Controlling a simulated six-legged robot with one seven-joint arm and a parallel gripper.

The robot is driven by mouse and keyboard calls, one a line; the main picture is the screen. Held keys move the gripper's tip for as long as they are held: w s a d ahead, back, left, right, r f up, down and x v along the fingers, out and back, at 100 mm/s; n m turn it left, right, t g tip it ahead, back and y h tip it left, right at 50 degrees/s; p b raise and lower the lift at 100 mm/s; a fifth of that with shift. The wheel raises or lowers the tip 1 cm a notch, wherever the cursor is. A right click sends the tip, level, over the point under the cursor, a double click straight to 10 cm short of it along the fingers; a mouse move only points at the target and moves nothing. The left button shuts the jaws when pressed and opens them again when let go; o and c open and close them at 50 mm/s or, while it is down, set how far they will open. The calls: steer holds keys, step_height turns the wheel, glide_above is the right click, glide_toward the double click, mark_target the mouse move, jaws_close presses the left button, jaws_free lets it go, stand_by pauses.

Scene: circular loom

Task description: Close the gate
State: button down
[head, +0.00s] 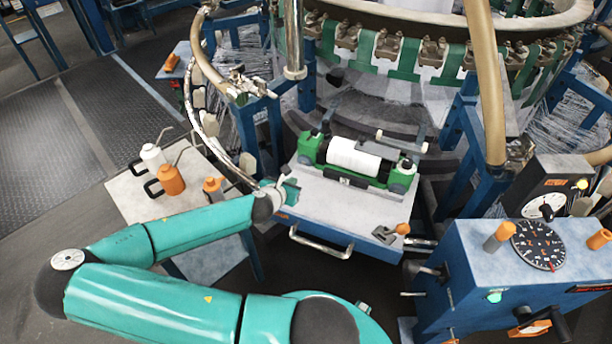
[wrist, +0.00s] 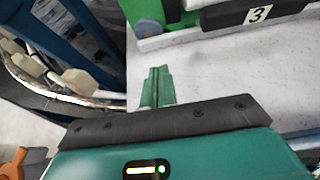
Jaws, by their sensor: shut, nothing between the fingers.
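A flat grey platform with a blue front edge (head: 345,208) juts out from the loom in the head view, with a metal bar handle (head: 320,243) on its front. I cannot tell for sure whether this platform is the gate. A green shuttle (head: 397,181) with a white roll lies across it. The shuttle's green frame, labelled 3, also shows at the top of the wrist view (wrist: 225,18). My gripper (head: 290,190) is shut and empty at the platform's left edge. In the wrist view its green fingers (wrist: 157,86) are together over the pale surface; contact cannot be told.
A side table (head: 130,190) with a white bottle (head: 153,158) and orange bottles (head: 171,180) stands left. A blue control box (head: 470,255) with a dial stands right. A small clamp with an orange knob (head: 402,229) sits at the platform's right corner. Open floor lies far left.

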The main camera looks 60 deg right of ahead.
glide_toward(306, 170)
steer(key=x, duration=0.4)
steer(key=shift+w+d+f, duration=0.1)
steer(key=shift+w+d, duration=0.05)
steer(key=shift+w, duration=0.05)
steer(key=shift+d, duration=0.1)
